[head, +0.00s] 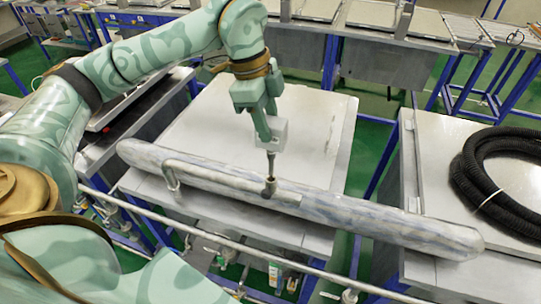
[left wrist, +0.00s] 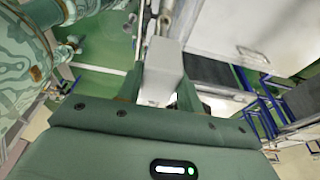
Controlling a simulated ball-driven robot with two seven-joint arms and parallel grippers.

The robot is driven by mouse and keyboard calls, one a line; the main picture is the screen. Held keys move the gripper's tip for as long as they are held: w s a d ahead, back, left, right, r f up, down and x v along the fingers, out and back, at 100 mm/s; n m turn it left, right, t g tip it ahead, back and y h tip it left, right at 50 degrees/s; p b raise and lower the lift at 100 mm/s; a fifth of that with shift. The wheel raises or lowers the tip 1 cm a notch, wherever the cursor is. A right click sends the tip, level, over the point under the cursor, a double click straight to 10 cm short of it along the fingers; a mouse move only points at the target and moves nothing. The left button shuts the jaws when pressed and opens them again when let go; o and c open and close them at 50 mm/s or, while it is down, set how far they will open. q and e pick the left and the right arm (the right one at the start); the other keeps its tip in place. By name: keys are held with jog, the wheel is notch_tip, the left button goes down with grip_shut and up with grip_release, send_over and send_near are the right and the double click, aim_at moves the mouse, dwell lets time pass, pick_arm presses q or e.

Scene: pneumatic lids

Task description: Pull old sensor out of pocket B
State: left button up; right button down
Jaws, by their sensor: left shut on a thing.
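My left gripper (head: 267,128) is shut on the old sensor (head: 273,137), a pale grey box with a thin dark stem below it. The stem points straight down to a dark pocket fitting (head: 270,187) on top of a long marbled grey-blue pipe (head: 370,222). The stem's lower end meets the fitting in the picture; how deep it sits I cannot tell. No letter on the pocket is readable. In the left wrist view the sensor box (left wrist: 162,70) shows between the two green fingers. My right gripper is not in view.
A bent handle-like tube (head: 172,176) stands on the pipe left of the fitting. The pipe lies across a pale lid (head: 215,115) and a neighbouring table. A coiled black hose (head: 485,185) lies at the right. A thin rail (head: 240,246) runs in front.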

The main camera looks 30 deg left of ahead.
pick_arm(q)
jog(key=shift+r+p, duration=1.85)
jog(key=shift+r, duration=0.7)
jog(key=shift+f, duration=0.15)
